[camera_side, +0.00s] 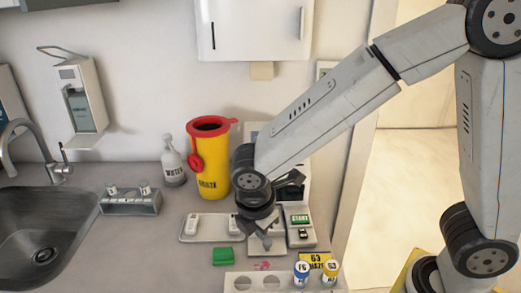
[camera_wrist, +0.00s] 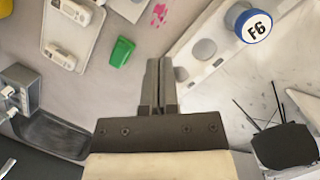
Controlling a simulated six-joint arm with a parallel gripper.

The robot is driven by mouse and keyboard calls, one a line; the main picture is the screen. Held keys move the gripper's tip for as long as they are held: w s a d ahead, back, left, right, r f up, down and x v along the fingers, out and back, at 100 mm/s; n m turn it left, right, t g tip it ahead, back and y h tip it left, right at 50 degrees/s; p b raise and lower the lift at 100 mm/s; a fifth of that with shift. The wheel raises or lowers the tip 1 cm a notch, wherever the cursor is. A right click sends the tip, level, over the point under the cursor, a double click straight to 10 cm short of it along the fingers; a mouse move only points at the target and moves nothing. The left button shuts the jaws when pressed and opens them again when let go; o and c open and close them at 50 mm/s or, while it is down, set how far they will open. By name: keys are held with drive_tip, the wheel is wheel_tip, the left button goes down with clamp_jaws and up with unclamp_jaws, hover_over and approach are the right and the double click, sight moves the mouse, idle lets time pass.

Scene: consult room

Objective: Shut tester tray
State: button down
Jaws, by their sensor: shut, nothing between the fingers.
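The tester (camera_side: 297,190) stands against the wall, a pale device with a green START label (camera_side: 300,219) at its front. My arm hides much of it. A light tray-like part (camera_side: 300,243) juts out at its front with a small dark-and-white item on it; I cannot tell how far it is out. My gripper (camera_side: 266,243) is shut and empty, pointing down just left of that part. Whether it touches is unclear. In the wrist view the closed fingers (camera_wrist: 160,65) point over bare counter, and the tester is not clearly visible.
A tray of white cassettes (camera_side: 205,236) lies left of my gripper, with a green block (camera_side: 223,256) in front. A white rack (camera_side: 258,281) holds capped vials (camera_side: 302,273). A yellow sharps bin (camera_side: 212,165), bottle (camera_side: 173,165) and sink (camera_side: 40,235) stand farther left.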

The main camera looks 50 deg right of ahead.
drive_tip(key=a+n, duration=0.1)
drive_tip(key=n, duration=0.1)
drive_tip(key=a+r+n+h, duration=0.1)
drive_tip(key=a+n, duration=0.1)
drive_tip(key=shift+w+a, duration=0.1)
drive_tip(key=shift+a, duration=0.2)
drive_tip(key=shift+f, duration=0.1)
drive_tip(key=x, duration=1)
drive_tip(key=shift+w+d+f, duration=0.1)
drive_tip(key=shift+w+d, duration=0.15)
drive_tip(key=shift+d, duration=0.25)
drive_tip(key=shift+w+d, duration=0.2)
drive_tip(key=shift+d, duration=0.35)
drive_tip(key=shift+w+d+f, duration=0.15)
drive_tip(key=shift+w+d, duration=0.1)
drive_tip(key=shift+d, duration=0.55)
drive_tip(key=shift+w+d, duration=0.1)
drive_tip(key=w+d, duration=0.7)
drive_tip(key=shift+w+d, duration=0.1)
